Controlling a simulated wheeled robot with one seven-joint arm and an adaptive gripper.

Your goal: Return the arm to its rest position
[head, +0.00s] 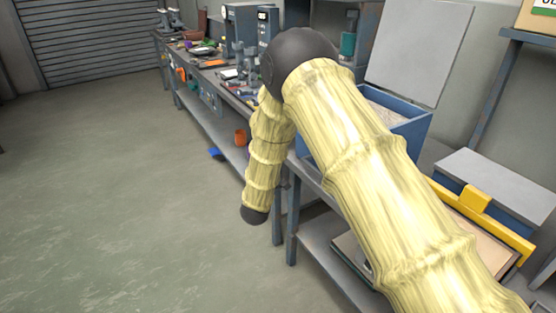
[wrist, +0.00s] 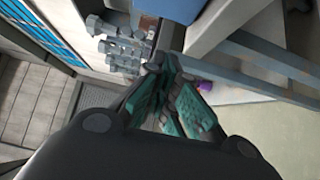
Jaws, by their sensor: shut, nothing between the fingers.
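My arm, in a pale yellow sleeve, rises from the lower right of the head view to a dark elbow. It then bends down, and the forearm ends in a dark part beside the bench front. My gripper's fingers are not distinguishable in the head view. In the wrist view my gripper (wrist: 176,108) has dark fingers with teal pads close together. They are shut with nothing held.
A blue box (head: 408,124) with a raised grey lid (head: 418,45) stands behind my arm. A cluttered workbench (head: 207,73) runs back to the left. A yellow-edged piece (head: 500,228) lies at right. The floor (head: 110,200) at left is clear.

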